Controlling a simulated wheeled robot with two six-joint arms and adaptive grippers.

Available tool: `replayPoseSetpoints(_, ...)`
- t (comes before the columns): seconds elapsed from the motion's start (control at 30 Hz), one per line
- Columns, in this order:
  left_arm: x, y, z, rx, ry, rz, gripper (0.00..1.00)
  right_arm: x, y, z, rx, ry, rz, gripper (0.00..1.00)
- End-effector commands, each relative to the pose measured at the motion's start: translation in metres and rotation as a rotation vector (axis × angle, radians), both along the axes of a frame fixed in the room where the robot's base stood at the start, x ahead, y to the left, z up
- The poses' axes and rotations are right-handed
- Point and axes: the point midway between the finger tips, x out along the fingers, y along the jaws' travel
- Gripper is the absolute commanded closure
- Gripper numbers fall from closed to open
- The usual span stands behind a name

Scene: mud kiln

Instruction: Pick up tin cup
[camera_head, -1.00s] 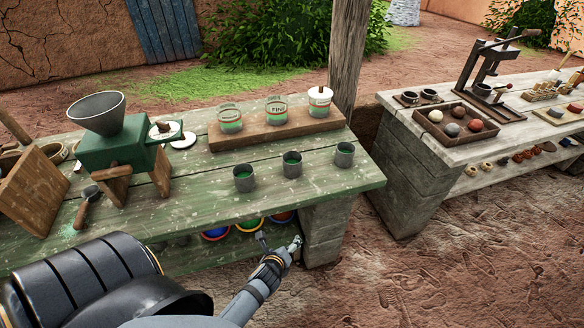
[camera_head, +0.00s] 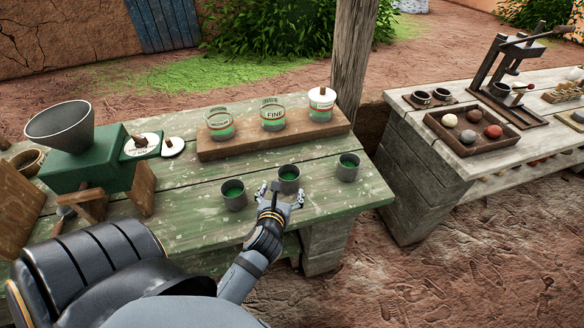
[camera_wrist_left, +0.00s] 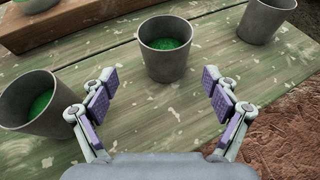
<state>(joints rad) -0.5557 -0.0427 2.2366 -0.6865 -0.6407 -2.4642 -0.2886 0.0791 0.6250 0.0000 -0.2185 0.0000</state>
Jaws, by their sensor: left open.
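Three grey tin cups with green contents stand upright in a row on the green-stained table (camera_head: 160,236): a left cup (camera_head: 235,197), a middle cup (camera_head: 289,182) and a right cup (camera_head: 347,170). My left gripper (camera_head: 281,192) is open at the near side of the middle cup. In the left wrist view the middle cup (camera_wrist_left: 165,58) stands ahead of the open fingers (camera_wrist_left: 162,92), apart from them. The left cup (camera_wrist_left: 30,110) is close beside the left finger, and the right cup (camera_wrist_left: 266,18) stands farther off. My right gripper is not in view.
A wooden board (camera_head: 275,136) with three labelled jars stands behind the cups. A green grinder with a grey funnel (camera_head: 60,125) stands at the left. Another table (camera_head: 437,133) at the right holds a tray of balls (camera_head: 483,146) and a press.

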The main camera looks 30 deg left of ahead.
Motion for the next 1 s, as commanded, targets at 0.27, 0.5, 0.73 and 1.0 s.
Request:
replayPoseSetpoints(0.27, 0.013, 0.005, -0.004, 0.012, -0.001, -0.005, 0.12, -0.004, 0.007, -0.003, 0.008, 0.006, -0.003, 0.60)
replayPoseSetpoints(0.5, 0.043, 0.019, -0.017, 0.011, -0.001, -0.003, 0.12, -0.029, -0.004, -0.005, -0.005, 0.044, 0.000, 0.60)
replayPoseSetpoints(0.73, 0.054, 0.022, -0.021, 0.008, -0.001, -0.001, 0.12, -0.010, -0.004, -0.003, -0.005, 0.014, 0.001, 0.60)
replayPoseSetpoints(1.0, 0.090, 0.032, -0.035, 0.010, 0.000, -0.002, 0.12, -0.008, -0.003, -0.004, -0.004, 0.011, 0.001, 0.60)
